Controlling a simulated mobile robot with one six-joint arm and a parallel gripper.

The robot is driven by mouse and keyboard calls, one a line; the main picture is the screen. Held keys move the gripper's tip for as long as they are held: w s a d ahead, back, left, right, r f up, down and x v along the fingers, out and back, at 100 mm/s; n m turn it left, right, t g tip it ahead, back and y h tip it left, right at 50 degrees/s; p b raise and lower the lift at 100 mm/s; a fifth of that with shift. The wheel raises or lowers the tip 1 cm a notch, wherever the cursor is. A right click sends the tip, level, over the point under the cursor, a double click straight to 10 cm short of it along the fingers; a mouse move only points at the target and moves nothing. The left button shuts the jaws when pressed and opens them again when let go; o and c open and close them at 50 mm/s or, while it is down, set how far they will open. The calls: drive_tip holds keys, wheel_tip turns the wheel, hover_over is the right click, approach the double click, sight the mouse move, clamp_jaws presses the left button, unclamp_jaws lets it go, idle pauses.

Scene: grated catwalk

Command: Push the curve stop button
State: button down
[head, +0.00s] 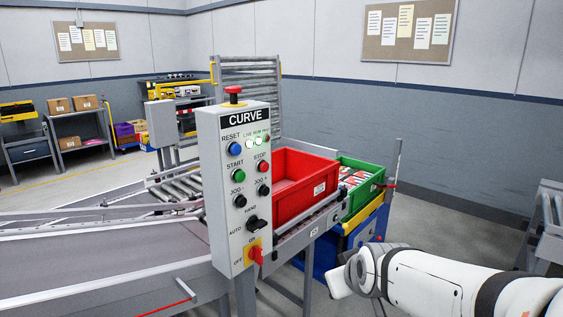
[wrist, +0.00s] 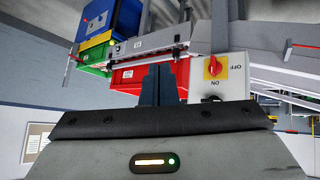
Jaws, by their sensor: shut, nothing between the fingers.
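The grey CURVE control box (head: 238,215) stands in the middle of the head view. Its red STOP button (head: 262,167) is on the right of the face, level with the green START button (head: 238,176). A red mushroom button (head: 234,91) sits on top of the box. In the wrist view, which looks upside down, my gripper (wrist: 159,72) is shut and empty. The box's red switch on a yellow plate (wrist: 213,67) shows right of the fingers, apart from them. I cannot see the STOP button there. In the head view my arm is at lower right, and no fingertips show clearly.
A red crate (head: 296,194) rests on the conveyor (head: 120,255) just right of the box. A green crate (head: 366,196) and blue cart (head: 358,243) stand beyond it. Open floor (head: 430,225) lies to the right. Shelves (head: 80,130) stand at back left.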

sight(265, 167)
drive_tip(key=w+a+r+n+t+p, duration=0.1)
drive_tip(key=w+a+r+n+t, duration=0.2)
drive_tip(key=w+a+r+t, duration=0.1)
drive_tip(key=w+a+r+n+t+p, duration=0.2)
drive_tip(key=w+a+r+t, duration=0.3)
drive_tip(key=w+r, duration=0.4)
drive_tip(key=shift+w+a+r+n+t+y, duration=0.25)
drive_tip(key=shift+w+n+t, duration=0.35)
drive_tip(key=shift+w, duration=0.65)
drive_tip(key=shift+p, duration=0.3)
drive_tip(key=w+a+p, duration=0.2)
drive_tip(key=w+a, duration=0.3)
drive_tip(key=a, duration=0.1)
drive_tip(key=shift+w+a, duration=0.15)
drive_tip(key=shift+a, duration=0.25)
drive_tip(key=shift+a, duration=0.1)
drive_tip(key=shift+w+a, duration=0.25)
drive_tip(key=shift+w, duration=0.05)
